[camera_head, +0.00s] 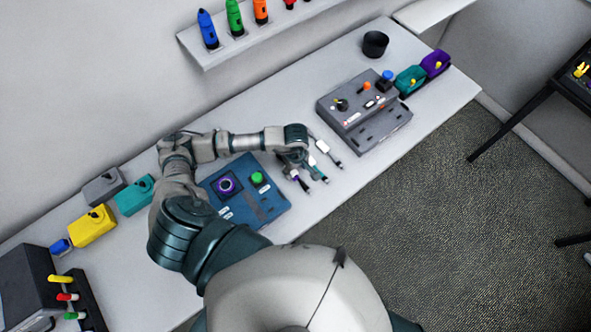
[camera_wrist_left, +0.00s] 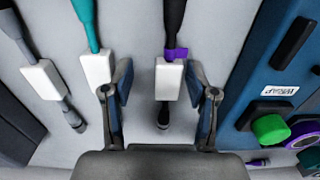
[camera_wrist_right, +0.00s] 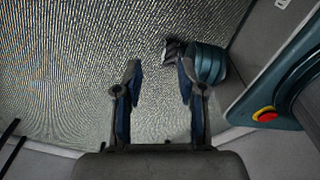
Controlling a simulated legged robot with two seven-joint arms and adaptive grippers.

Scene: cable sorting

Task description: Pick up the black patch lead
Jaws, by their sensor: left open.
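The black patch lead (camera_wrist_left: 174,22) has a purple band and a white label sleeve (camera_wrist_left: 169,80) in the left wrist view. In the head view it is mostly hidden under my left gripper (camera_head: 293,163). My left gripper (camera_wrist_left: 158,82) is open, with one finger on each side of the white sleeve; contact cannot be told. A teal lead (camera_wrist_left: 85,22) and a grey lead (camera_wrist_left: 14,24), each with a white sleeve, lie beside it. My right gripper (camera_wrist_right: 160,72) is open and empty over the carpeted floor.
The leads lie on a white table (camera_head: 420,135) between a blue panel (camera_head: 265,207) with a green button and a grey control box (camera_head: 348,100). Yellow (camera_head: 92,228) and teal (camera_head: 134,197) boxes stand at the left. A shelf (camera_head: 240,45) runs along the wall.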

